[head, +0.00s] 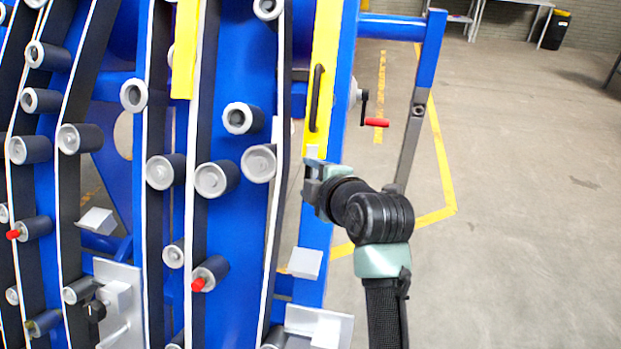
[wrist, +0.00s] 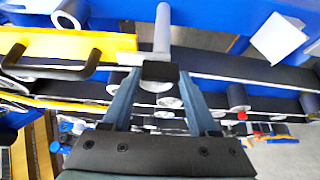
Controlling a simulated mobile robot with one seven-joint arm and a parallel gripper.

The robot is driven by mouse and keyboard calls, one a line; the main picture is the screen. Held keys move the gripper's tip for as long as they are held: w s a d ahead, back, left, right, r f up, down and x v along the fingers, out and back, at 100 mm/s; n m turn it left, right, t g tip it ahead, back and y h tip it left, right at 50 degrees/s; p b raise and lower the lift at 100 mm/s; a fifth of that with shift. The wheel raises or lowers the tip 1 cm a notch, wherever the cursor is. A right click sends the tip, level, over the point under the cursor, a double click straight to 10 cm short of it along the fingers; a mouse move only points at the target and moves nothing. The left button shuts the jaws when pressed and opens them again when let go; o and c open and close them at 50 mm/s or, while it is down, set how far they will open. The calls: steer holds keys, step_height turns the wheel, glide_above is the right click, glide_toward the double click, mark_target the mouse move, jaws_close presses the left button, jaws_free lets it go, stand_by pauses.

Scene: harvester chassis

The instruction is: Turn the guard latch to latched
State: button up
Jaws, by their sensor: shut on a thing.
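The yellow guard (head: 322,75) is a long upright panel with a black handle (head: 317,98); in the wrist view it lies at the left (wrist: 105,45). A light grey bar, which looks like the guard latch (wrist: 163,28), stands at the guard's end and points up in the wrist view. A small pale part of it shows in the head view (head: 311,151). My gripper (wrist: 160,74) is shut on this latch at the guard's lower end. The fingertips hide the latch's lower part, so its pivot is not clear.
The blue chassis (head: 345,60) carries black belts and several rollers (head: 259,163) left of my gripper. A red-handled crank (head: 376,122) sticks out above my arm. A grey bracket (head: 306,262) sits below. The floor at right (head: 520,200) is clear.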

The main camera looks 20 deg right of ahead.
steer(key=o, duration=1.4)
steer(key=b+v, duration=0.2)
steer(key=v, duration=1.1)
